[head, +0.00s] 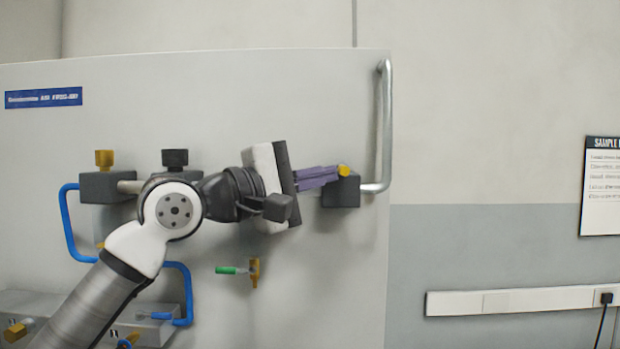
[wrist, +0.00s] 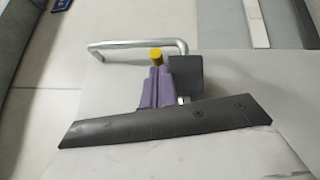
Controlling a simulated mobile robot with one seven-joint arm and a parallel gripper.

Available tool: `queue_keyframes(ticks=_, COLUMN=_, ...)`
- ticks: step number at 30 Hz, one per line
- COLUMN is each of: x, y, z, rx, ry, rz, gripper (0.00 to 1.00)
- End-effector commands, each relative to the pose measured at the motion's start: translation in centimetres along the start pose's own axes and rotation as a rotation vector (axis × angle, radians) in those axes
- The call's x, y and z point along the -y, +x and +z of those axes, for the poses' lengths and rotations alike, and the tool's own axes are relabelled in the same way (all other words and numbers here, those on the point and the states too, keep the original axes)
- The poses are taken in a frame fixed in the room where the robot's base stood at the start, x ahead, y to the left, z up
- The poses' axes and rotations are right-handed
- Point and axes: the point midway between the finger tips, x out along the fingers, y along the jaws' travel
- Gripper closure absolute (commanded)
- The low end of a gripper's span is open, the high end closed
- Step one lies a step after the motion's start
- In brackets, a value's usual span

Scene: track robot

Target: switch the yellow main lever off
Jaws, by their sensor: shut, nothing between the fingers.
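The yellow main lever shows only as a small yellow end (head: 344,170) at a dark grey block (head: 341,192) on the right side of the light panel. In the wrist view the yellow end (wrist: 156,55) stands just beyond my fingertips, beside the dark block (wrist: 186,75). My gripper (head: 335,174) has purple fingers, shut with nothing between them. The fingertips are at the yellow end, touching it or very close; I cannot tell which. The fingers hide the rest of the lever, so its angle is unclear. My gripper also shows in the wrist view (wrist: 155,70).
A silver pipe (head: 385,120) runs up from the block. Left on the panel are a brass-coloured knob (head: 104,158), a black knob (head: 175,158) and blue pipes (head: 70,225). A green-handled valve (head: 228,270) sits below my gripper. The wall at right has a white trunking (head: 520,300).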

Motion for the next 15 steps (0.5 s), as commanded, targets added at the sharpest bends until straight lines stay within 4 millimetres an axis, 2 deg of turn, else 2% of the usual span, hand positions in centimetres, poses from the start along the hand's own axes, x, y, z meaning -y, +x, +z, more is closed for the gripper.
queue_keyframes(ticks=1, x=0.4, y=-0.4, z=0.5, rx=0.011, ry=0.003, rz=-0.005, gripper=1.0)
queue_keyframes(ticks=5, x=0.5, y=-3.0, z=0.3, rx=0.007, ry=0.002, rz=-0.001, gripper=1.0)
queue_keyframes(ticks=12, x=0.4, y=-8.8, z=-0.3, rx=-0.003, ry=0.001, rz=0.005, gripper=1.0)
queue_keyframes(ticks=15, x=0.2, y=-10.8, z=-0.3, rx=-0.003, ry=-0.001, rz=0.006, gripper=1.0)
